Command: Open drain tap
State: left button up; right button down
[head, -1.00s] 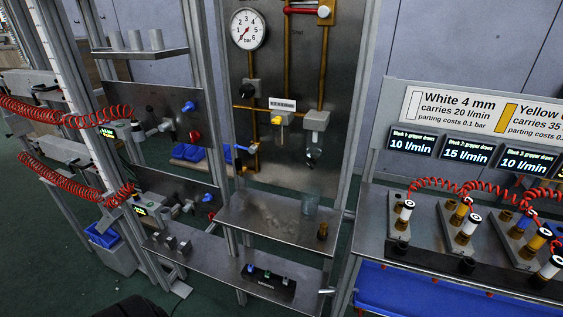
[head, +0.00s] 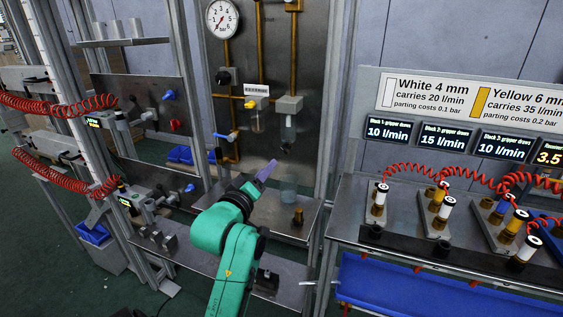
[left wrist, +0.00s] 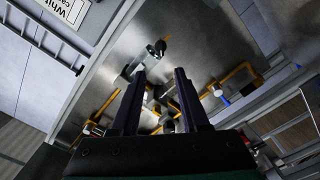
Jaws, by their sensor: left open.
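No label marks the drain tap. On the steel panel, a blue lever (head: 226,137) sits near the lower end of a brass pipe. A clear bowl with a dark lower fitting (head: 287,146) hangs under a grey block (head: 289,104), above a clear cup (head: 289,190) on the shelf. My left gripper (head: 267,170) is in front of the panel, below and left of the bowl, its fingers seen edge-on and tilted up. In the left wrist view its two dark fingers (left wrist: 159,75) stand apart, empty, facing the panel. My right gripper is out of view.
A pressure gauge (head: 222,18), a black knob (head: 222,77) and a second bowl (head: 257,118) are on the panel. A brass fitting (head: 298,218) stands on the shelf (head: 272,225). Right is a bench with fittings and red hoses; left are steel posts.

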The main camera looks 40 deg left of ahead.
aim_at(283, 150)
pick_arm(q)
jog(key=p+x, duration=0.3)
jog(key=x, duration=0.8)
jog(key=shift+w+a, duration=0.2)
jog(key=shift+w, duration=0.15)
jog(key=shift+f, duration=0.1)
jog(key=shift+s, duration=0.1)
grip_shut()
